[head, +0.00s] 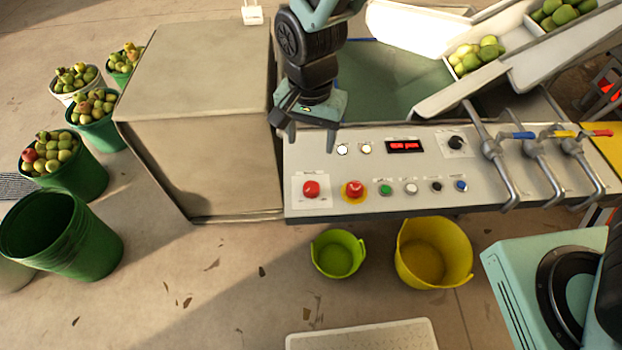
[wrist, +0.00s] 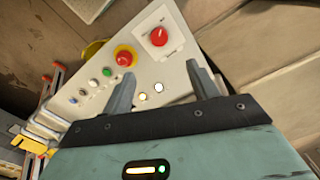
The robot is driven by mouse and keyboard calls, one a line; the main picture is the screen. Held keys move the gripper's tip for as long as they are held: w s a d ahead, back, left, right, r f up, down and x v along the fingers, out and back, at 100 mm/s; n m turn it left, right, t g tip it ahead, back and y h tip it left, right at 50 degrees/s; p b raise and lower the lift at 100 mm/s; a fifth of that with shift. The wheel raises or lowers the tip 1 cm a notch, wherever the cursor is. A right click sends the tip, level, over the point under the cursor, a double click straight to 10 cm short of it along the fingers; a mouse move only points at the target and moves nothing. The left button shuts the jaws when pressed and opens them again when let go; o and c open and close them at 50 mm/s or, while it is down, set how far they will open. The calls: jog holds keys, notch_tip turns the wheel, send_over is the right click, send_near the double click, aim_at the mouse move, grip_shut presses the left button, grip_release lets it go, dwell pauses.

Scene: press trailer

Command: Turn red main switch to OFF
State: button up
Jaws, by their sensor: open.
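The red main switch (head: 311,188) is a red knob on a white square plate at the left end of the control panel (head: 330,165). It also shows in the wrist view (wrist: 159,37), beyond my fingertips. Small lettering on its plate is too small to read in the head view. My gripper (head: 311,132) is open and empty, above the panel's back left edge, behind the switch and apart from it. In the wrist view my two fingers (wrist: 163,80) stand well apart with nothing between them but the panel.
A red mushroom button on a yellow ring (head: 355,190) sits just right of the switch, then several small buttons. A red display (head: 405,147) and lever valves (head: 540,150) are farther right. A large beige box (head: 195,110) adjoins the panel's left. Buckets (head: 432,255) stand below.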

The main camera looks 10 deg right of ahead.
aim_at(312, 186)
notch_tip(312, 186, down, 16)
jog(key=shift+f+p, duration=0.1)
jog(key=shift+p, duration=1)
jog(key=c, duration=1)
